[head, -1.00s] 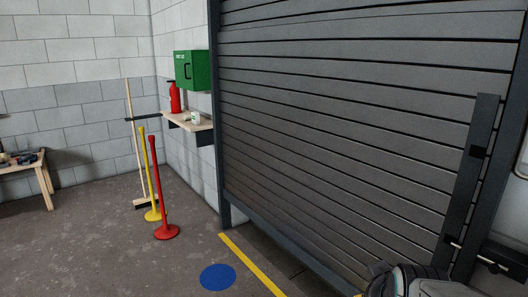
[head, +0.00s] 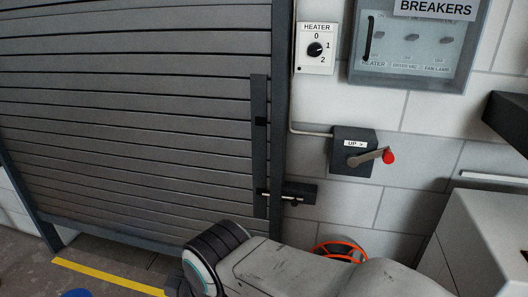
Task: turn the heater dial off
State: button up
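The heater dial (head: 315,49) is a round black knob on a white plate (head: 302,61) labelled HEATER, on the wall just right of the roller door's frame. The plate carries the marks 0 at the top, 1 at the upper right and 2 at the lower right. The knob's small light mark seems to point towards 1, but it is too small to be sure. My arm crosses the bottom of the view, well below the dial and apart from it. My gripper is not in view.
A glass-fronted BREAKERS box (head: 354,76) hangs right of the dial. Below is a dark UP box (head: 343,164) with a red-knobbed crank (head: 388,156). An orange ring (head: 322,247) lies low by the wall. A grey cabinet (head: 480,235) stands at right. The roller door (head: 130,110) fills the left.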

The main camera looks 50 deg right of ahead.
aim_at(315, 48)
jog(key=z, duration=2)
